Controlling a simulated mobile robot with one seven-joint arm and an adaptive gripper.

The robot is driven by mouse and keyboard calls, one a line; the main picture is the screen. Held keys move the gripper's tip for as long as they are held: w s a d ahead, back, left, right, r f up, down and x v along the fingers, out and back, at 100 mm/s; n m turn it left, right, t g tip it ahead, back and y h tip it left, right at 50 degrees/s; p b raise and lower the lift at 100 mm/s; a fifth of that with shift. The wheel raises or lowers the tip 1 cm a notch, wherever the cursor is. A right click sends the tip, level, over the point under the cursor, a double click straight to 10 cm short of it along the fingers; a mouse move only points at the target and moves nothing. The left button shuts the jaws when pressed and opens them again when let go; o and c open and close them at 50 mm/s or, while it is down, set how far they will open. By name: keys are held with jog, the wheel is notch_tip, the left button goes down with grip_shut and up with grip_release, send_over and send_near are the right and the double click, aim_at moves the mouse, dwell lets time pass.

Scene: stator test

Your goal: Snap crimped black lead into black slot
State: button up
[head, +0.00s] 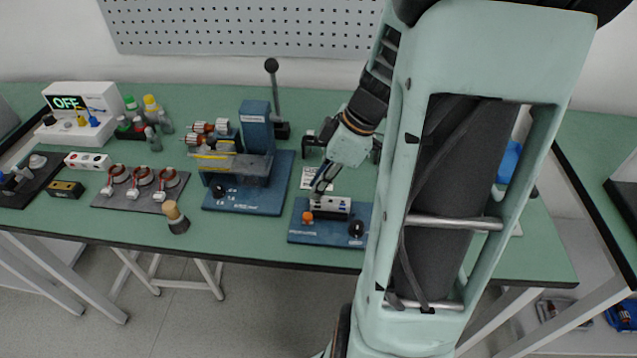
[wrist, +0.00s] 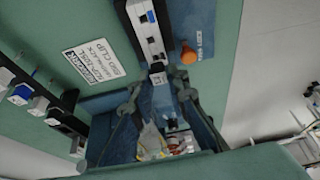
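The white terminal block (head: 331,205) stands on a blue base plate (head: 330,238), with dark slots in its face. The block also shows at the top of the wrist view (wrist: 146,28), with a row of dark openings. My gripper (head: 322,186) reaches down to the block's upper side. In the wrist view, the two fingers of my gripper (wrist: 157,84) are apart around a small grey and dark piece below the block's near end. I cannot tell whether they grip it. I cannot make out the black lead or its crimp for sure.
An orange knob (head: 307,216) and a black knob (head: 356,229) are on the block's base plate. A blue press (head: 250,165) with a tall lever stands to the left. Three copper-wound rings (head: 142,178) lie on a grey mat further left. A printed label (wrist: 93,62) lies beside the fixture.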

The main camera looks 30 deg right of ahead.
jog(key=o, duration=0.4)
jog(key=v, duration=1.2)
jog(key=shift+d, duration=0.1)
